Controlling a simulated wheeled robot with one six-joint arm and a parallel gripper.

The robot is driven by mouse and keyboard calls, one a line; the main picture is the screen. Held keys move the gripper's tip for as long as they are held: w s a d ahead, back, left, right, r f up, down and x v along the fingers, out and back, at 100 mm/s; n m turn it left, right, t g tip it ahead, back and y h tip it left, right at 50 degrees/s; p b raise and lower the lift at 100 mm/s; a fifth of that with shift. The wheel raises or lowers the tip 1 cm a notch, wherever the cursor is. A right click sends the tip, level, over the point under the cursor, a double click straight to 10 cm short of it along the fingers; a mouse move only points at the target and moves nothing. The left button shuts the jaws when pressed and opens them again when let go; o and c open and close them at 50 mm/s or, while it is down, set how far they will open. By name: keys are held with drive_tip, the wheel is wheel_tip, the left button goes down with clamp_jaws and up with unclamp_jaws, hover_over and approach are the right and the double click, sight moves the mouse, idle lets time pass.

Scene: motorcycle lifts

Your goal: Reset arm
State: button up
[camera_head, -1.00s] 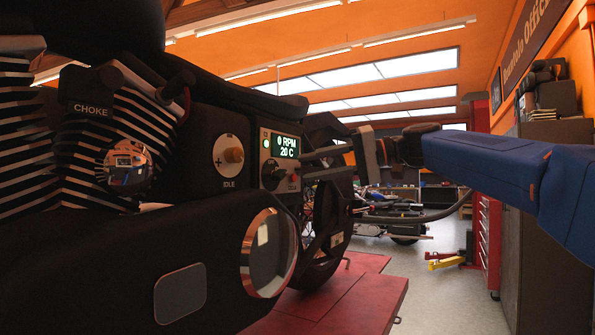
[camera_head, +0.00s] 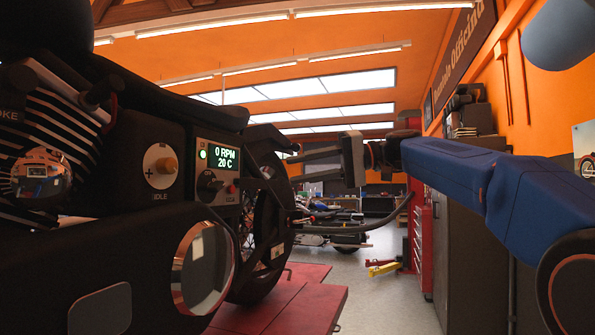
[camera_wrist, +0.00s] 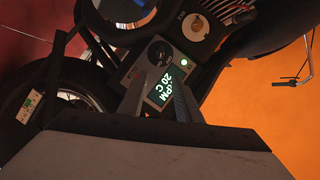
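My gripper (camera_head: 290,169) reaches in from the right in the head view, its two fingers apart with nothing between them. It is to the right of the motorcycle's control panel (camera_head: 217,174), with a visible gap in the picture. The panel has a green light and a screen reading 0 RPM and 20 C. My blue arm (camera_head: 460,175) stretches across the right half. In the wrist view the panel's screen (camera_wrist: 163,88) and dark knob (camera_wrist: 158,52) show tilted beyond the gripper's housing.
The black motorcycle (camera_head: 90,240) fills the left, above a red lift platform (camera_head: 290,305). An IDLE knob (camera_head: 163,166) sits left of the panel. A grey cabinet (camera_head: 460,240) and a red tool chest (camera_head: 421,240) stand at right. A yellow jack (camera_head: 383,268) lies on otherwise open floor.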

idle(0.3)
drive_tip(key=s+d+f+m+t+h, duration=0.1)
drive_tip(key=s+d+f+h, duration=0.4)
drive_tip(key=f, duration=1.3)
drive_tip(key=s+d+f+m+t+h, duration=0.2)
drive_tip(key=s+d+f+h, duration=0.3)
drive_tip(key=s+d+f, duration=0.8)
drive_tip(key=s+d+f+m+t+h, duration=0.2)
drive_tip(key=s+d+f+h, duration=0.3)
drive_tip(key=f, duration=1.8)
drive_tip(key=s+d, duration=0.4)
drive_tip(key=s, duration=0.4)
drive_tip(key=shift+s+d+f+m+h, duration=0.2)
drive_tip(key=shift+s+m+h, duration=0.1)
drive_tip(key=shift+h, duration=0.1)
